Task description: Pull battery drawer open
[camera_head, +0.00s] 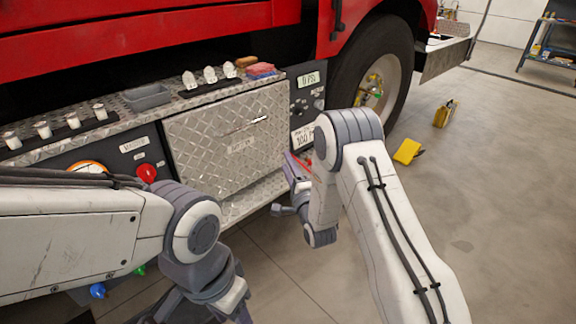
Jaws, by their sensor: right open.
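The battery drawer (215,159) is a diamond-plate metal front set in the side of the red truck. It has a slim horizontal handle (244,125) near its upper right and a small label (241,146) below that. The front sits flush with the panels beside it, so the drawer looks closed. My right gripper (284,188) is open, to the right of and below the handle, apart from it, near the drawer's right edge. My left gripper (198,312) is low at the bottom edge, below the drawer; its fingers are partly cut off.
A gauge panel (306,105) is right of the drawer; a panel with a red knob (146,172) is left. A ledge above holds a grey tray (147,97) and white fittings (210,75). A diamond-plate step (250,198) runs below. Yellow chocks (407,151) lie on the open floor right.

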